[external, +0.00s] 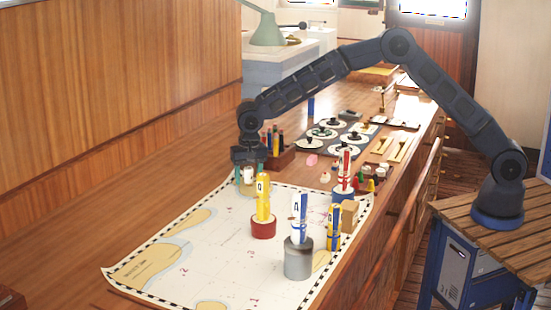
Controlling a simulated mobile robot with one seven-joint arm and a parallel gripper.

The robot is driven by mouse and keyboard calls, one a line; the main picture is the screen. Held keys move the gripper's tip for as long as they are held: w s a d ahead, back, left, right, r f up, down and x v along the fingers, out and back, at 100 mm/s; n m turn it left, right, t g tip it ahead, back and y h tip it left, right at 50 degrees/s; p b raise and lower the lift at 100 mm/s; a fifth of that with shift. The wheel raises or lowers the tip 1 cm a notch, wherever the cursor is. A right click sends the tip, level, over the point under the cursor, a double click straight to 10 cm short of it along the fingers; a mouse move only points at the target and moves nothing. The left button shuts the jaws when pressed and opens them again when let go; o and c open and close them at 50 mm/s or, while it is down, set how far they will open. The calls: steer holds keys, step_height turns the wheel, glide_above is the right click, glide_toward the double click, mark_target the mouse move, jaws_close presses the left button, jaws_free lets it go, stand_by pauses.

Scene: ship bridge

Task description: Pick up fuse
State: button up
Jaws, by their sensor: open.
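My gripper (249,166) points down over the far left corner of the chart, with its fingers apart. A small pale cylinder (248,176), which looks like the fuse, shows between or just behind the fingers. I cannot tell whether the fingers touch it, and its lower end is hard to make out. No other thing in view is clearly a fuse.
The chart (215,245) bears a red-based holder with yellow flags (263,229), a grey can with rolled flags (298,258), a yellow-blue bundle (334,228) and a blue-based holder (343,195). A pen rack (280,156) stands close right of my gripper. The chart's left part is clear.

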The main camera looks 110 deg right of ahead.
steer(key=shift+r, duration=0.1)
steer(key=c, duration=1.1)
steer(key=shift+o, duration=0.2)
